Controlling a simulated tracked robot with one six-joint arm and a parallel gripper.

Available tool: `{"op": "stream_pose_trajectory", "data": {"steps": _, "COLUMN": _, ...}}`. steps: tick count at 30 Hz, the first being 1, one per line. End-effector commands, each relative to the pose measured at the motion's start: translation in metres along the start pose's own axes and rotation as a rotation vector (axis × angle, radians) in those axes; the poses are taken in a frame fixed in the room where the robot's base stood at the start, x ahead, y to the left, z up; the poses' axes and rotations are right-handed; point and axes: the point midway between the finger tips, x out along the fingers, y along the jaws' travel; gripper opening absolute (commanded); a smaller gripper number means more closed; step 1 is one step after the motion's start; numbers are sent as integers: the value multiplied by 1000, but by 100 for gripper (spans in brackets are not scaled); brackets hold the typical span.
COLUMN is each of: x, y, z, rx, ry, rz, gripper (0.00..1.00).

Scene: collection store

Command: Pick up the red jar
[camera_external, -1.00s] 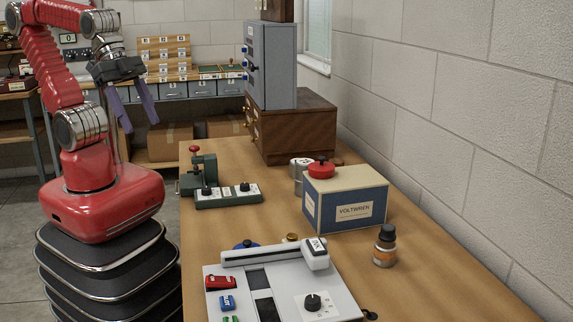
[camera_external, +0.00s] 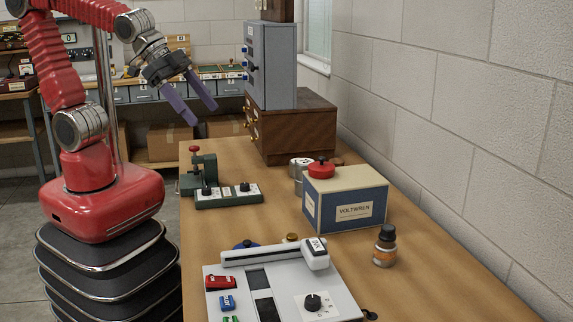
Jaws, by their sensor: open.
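The red jar (camera_external: 321,170) is a small squat red thing with a knob on top.
On the wooden table (camera_external: 240,228) stand a green device (camera_external: 228,195), a pale can (camera_external: 301,175), a brown bottle (camera_external: 385,248) and a white-grey instrument panel (camera_external: 338,290). A wooden cabinet (camera_external: 300,132) bears a grey-blue box (camera_external: 272,65). A block wall borders the right.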

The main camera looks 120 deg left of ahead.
Motion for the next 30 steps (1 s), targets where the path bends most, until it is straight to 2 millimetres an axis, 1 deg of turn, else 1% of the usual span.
{"op": "stream_pose_trajectory", "data": {"steps": 1, "x": 10, "y": -12, "z": -8, "rx": -10, "ry": 9, "rz": -22, "gripper": 68}}
{"op": "stream_pose_trajectory", "data": {"steps": 6, "x": 41, "y": -48, "z": -38, "rx": -28, "ry": 62, "rz": -84, "gripper": 68}}
{"op": "stream_pose_trajectory", "data": {"steps": 10, "x": 64, "y": -77, "z": -57, "rx": -38, "ry": 101, "rz": -123, "gripper": 68}}
{"op": "stream_pose_trajectory", "data": {"steps": 15, "x": 96, "y": -115, "z": -76, "rx": -46, "ry": 149, "rz": -163, "gripper": 68}}
{"op": "stream_pose_trajectory", "data": {"steps": 22, "x": 140, "y": -167, "z": -91, "rx": -52, "ry": 210, "rz": -195, "gripper": 68}}
{"op": "stream_pose_trajectory", "data": {"steps": 26, "x": 166, "y": -196, "z": -94, "rx": -54, "ry": 242, "rz": -203, "gripper": 68}}
{"op": "stream_pose_trajectory", "data": {"steps": 30, "x": 192, "y": -225, "z": -92, "rx": -57, "ry": 275, "rz": -202, "gripper": 68}}
